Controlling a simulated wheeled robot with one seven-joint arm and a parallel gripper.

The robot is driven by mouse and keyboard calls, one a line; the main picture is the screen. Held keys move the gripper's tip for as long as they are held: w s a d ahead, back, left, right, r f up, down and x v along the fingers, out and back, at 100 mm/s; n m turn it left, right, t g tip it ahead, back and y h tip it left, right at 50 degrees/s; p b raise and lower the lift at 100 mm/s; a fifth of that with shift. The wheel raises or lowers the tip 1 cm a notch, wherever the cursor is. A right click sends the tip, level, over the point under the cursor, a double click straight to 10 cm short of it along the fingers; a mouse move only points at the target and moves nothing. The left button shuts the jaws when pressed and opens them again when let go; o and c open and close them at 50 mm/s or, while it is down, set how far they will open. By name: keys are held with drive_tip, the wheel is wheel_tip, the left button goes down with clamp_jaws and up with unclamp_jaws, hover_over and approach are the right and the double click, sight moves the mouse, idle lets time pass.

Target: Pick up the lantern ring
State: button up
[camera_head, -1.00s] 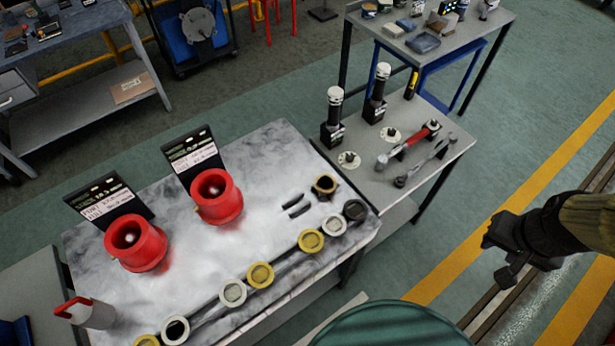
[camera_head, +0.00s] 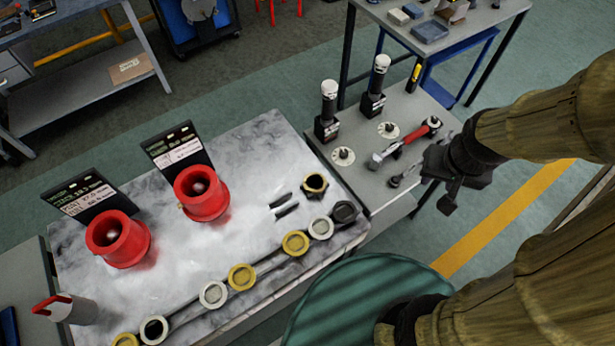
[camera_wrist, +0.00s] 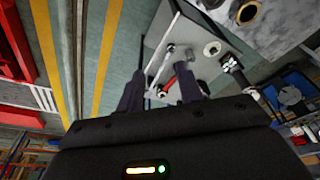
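Several rings lie along a dark rack at the front of the marble-topped table (camera_head: 250,160) in the head view: yellow rings (camera_head: 295,243), pale grey rings (camera_head: 213,294) and dark rings (camera_head: 345,212). A separate brass-coloured ring (camera_head: 315,185) sits behind the right end of the row. I cannot tell which one is the lantern ring. My gripper (camera_head: 437,180) is right of these rings, beside the grey side table, apart from all of them. In the wrist view (camera_wrist: 160,90) its two fingers are spread with nothing held between them.
Two red housings (camera_head: 202,194) with sign boards stand on the marble top. The side table (camera_head: 350,180) holds two black-and-white bottles (camera_head: 376,85), discs and a red-handled wrench (camera_head: 405,142). A green round drum (camera_head: 365,300) stands at the front. Floor shows at right.

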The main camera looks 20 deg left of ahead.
drive_tip(key=shift+w, duration=0.2)
drive_tip(key=w+a+f+g+b, duration=0.1)
drive_tip(key=w+a+f, duration=0.2)
drive_tip(key=a, duration=0.5)
drive_tip(key=w+a+f+b, duration=0.1)
drive_tip(key=w+a+f, duration=0.1)
drive_tip(key=a, duration=0.6)
drive_tip(key=w+a+f+n+g+b, duration=0.1)
drive_tip(key=w+a+f, duration=0.2)
drive_tip(key=a, duration=0.5)
drive_tip(key=shift+w+f+g, duration=0.3)
drive_tip(key=shift+w+f, duration=0.05)
drive_tip(key=shift+f, duration=0.4)
drive_tip(key=shift+f, duration=0.1)
drive_tip(key=p, duration=0.3)
hover_over(325, 183)
wheel_tip(325, 183, down, 12)
drive_tip(key=shift+f, duration=0.1)
